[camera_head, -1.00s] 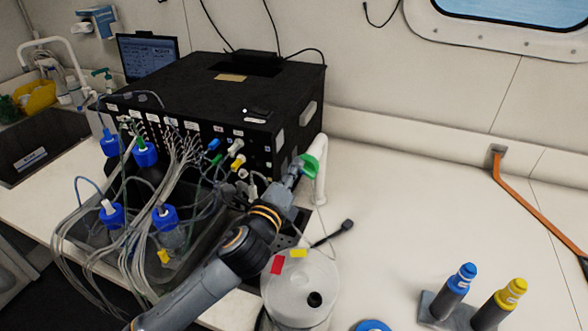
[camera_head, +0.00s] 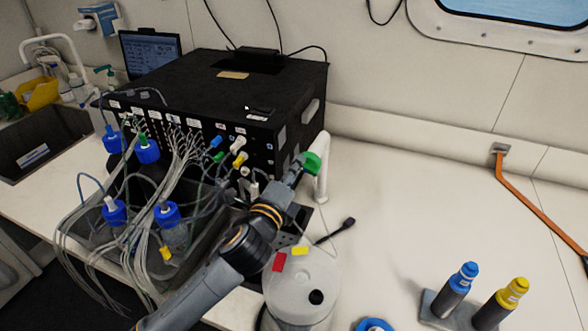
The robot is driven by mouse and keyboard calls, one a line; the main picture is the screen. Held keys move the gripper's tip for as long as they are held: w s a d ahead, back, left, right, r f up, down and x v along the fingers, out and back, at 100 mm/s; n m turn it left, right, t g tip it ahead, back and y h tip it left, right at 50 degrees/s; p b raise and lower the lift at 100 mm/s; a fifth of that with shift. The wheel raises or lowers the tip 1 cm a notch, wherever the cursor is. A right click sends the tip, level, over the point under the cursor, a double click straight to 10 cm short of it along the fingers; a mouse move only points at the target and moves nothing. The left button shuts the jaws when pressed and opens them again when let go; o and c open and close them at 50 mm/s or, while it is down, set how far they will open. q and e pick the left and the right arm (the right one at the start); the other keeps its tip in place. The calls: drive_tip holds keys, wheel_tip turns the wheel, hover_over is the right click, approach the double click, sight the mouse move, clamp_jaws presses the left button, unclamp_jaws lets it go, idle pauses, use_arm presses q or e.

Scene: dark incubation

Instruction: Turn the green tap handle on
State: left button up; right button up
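The green tap handle (camera_head: 312,163) sits at the top of a white tap (camera_head: 322,182), beside the right front corner of the black box. My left gripper (camera_head: 303,170) is at the handle, touching it or very close to it. Its fingers are small and partly hidden against the handle, so I cannot tell whether they are open or shut on it. My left arm reaches up to it from the bottom left. My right gripper does not show.
A large black box (camera_head: 225,92) with many cables stands behind. A clear round container (camera_head: 300,285) stands right below my arm. Blue (camera_head: 455,290) and yellow (camera_head: 500,303) bottles stand lower right. The right counter (camera_head: 420,220) is mostly clear.

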use_arm(q)
drive_tip(key=shift+o, duration=0.3)
drive_tip(key=v, duration=1.2)
